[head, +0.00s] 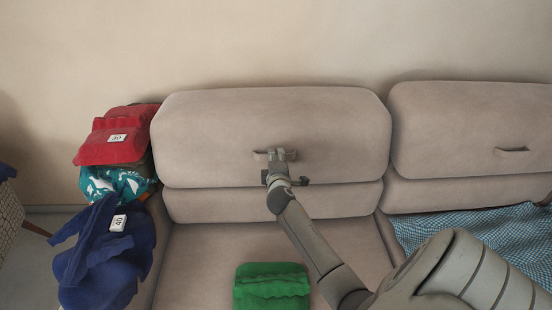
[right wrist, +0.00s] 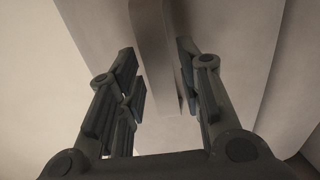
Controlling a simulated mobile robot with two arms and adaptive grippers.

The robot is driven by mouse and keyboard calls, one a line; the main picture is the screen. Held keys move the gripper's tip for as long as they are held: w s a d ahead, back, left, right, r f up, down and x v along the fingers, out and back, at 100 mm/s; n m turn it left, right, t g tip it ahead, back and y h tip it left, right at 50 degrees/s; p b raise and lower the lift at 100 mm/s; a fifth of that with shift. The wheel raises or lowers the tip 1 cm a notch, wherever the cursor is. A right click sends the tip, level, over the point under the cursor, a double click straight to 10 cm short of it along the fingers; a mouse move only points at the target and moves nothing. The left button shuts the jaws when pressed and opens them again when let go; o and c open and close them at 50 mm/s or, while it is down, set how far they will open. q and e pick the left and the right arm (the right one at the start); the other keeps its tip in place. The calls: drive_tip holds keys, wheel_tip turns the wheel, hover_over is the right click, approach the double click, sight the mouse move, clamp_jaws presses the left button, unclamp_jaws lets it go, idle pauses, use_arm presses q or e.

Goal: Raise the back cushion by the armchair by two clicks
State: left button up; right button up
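The back cushion (head: 200,130) nearer the armchair is beige and sits on the left part of the sofa, above a lower back section. A fabric pull handle (head: 258,155) is on its front face, partly hidden by my right gripper (head: 279,157). In the right wrist view, the handle strap (right wrist: 150,45) runs between the two fingers of my right gripper (right wrist: 161,75). The fingers stand apart, with visible gaps to the strap. My left gripper is not in view.
A second back cushion (head: 455,125) has its own handle. Red (head: 110,145), teal (head: 110,182) and blue (head: 105,255) laundry piles up at the left arm. Green cloth (head: 271,286) and a checked blanket (head: 480,238) lie on the seat. The armchair (head: 10,215) shows at the left edge.

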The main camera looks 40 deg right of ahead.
drive_tip(key=shift+x, duration=0.9)
clamp_jaws()
drive_tip(key=shift+f, duration=0.1)
